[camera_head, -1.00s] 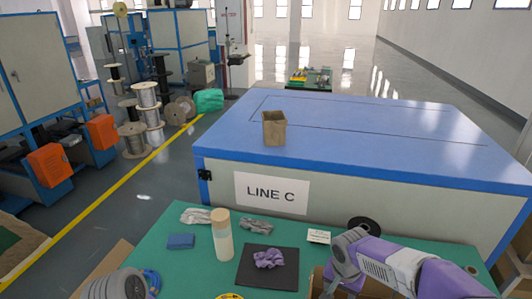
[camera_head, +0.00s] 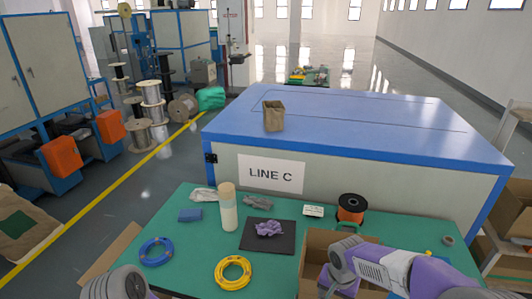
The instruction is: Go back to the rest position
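My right arm (camera_head: 385,266) comes in from the lower right, purple and grey, and bends down over an open cardboard box at the table's front; its gripper is out of view. Only a rounded grey part of my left arm (camera_head: 118,285) shows at the bottom left edge; its gripper is out of view too. On the green table (camera_head: 185,255) lie a blue cable coil (camera_head: 168,250) and a yellow cable coil (camera_head: 219,277). A black mat (camera_head: 283,243) bears a crumpled purple cloth (camera_head: 270,229).
The cardboard box (camera_head: 311,268) is close to my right arm. The blue-topped LINE C bench (camera_head: 330,150) stands behind.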

